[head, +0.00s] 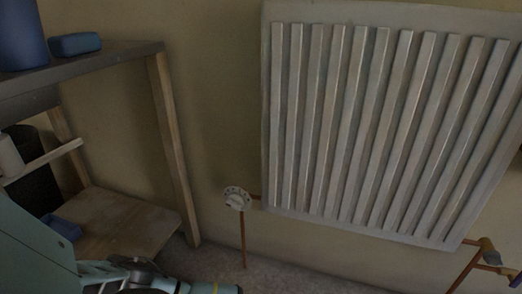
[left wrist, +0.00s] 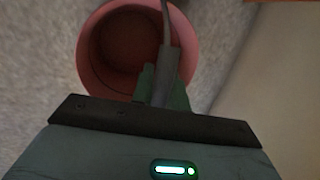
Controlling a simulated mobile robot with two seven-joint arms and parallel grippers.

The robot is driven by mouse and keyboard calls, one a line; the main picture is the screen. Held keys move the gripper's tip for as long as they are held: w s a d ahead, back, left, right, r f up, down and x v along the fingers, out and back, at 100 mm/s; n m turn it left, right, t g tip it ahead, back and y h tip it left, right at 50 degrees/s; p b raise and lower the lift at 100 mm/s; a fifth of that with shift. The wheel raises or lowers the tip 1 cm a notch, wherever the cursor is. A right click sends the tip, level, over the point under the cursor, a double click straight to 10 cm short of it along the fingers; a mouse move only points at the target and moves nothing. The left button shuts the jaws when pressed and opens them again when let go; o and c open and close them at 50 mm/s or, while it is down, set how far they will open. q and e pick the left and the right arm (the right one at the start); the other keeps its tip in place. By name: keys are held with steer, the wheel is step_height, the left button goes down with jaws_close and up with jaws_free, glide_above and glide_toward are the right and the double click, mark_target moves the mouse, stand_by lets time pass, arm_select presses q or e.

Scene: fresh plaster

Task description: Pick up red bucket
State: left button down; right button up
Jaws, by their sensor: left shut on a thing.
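The red bucket (left wrist: 92,45) shows in the left wrist view, seen from above into its open, empty-looking inside. My left gripper (left wrist: 163,72) is in front of the bucket's near side and is shut on it. A thin grey strip, which looks like the bucket's handle (left wrist: 165,22), runs up from between the fingers. The exact grip point is partly hidden by the fingers. In the head view my left arm comes in at the lower left, and the bucket is not visible there. My right gripper is in neither view.
A wooden shelf unit (head: 175,150) stands at the left, with blue things on top and a blue object (head: 62,228) low down. A white radiator (head: 345,120) hangs on the wall, with a valve (head: 237,199) and pipe beside it. Grey carpet shows below.

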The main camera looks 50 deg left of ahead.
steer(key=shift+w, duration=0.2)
